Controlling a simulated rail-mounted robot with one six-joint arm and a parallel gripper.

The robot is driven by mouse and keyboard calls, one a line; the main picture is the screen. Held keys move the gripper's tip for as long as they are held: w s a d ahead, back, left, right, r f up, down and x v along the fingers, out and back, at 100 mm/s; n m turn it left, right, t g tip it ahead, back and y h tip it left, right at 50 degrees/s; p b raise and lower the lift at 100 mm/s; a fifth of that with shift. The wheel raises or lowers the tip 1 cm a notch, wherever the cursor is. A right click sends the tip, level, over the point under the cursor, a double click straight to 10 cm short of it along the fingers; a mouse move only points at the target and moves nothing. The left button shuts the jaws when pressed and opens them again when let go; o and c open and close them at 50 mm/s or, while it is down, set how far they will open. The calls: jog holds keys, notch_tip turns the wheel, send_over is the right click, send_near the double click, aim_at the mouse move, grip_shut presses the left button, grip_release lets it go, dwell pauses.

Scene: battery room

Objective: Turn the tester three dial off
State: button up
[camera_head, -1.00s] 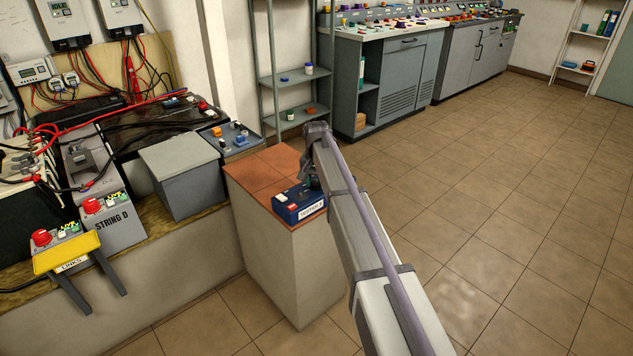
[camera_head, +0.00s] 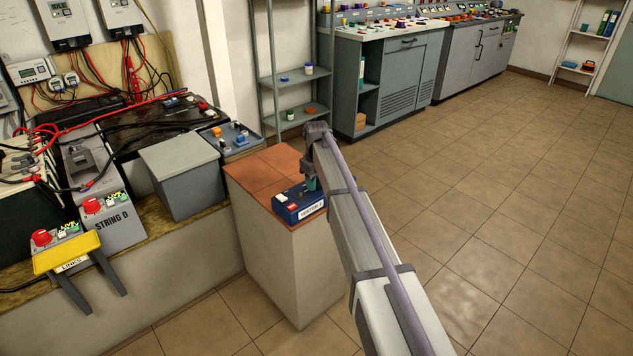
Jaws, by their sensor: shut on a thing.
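A blue tester box (camera_head: 291,209) with a white label on its front sits on the tiled top of the pedestal (camera_head: 262,172). The label is too small to read surely. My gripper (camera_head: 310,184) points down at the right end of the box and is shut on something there. The dial itself is hidden behind my gripper and wrist, so its position cannot be seen. A small light patch (camera_head: 282,197) shows on the left of the box's top.
A grey box (camera_head: 180,172) and a blue-grey panel with knobs (camera_head: 231,138) stand left of the pedestal. Further left are a STRING D unit (camera_head: 118,228) and a yellow LINKS handle (camera_head: 66,254). Shelves (camera_head: 290,76) and cabinets stand behind. The floor (camera_head: 500,200) at right is clear.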

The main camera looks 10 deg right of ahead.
jog(key=n, duration=1.3)
jog(key=shift+n, duration=0.4)
jog(key=o, duration=0.9)
notch_tip(320, 180, up, 11)
jog(key=p, duration=1.1)
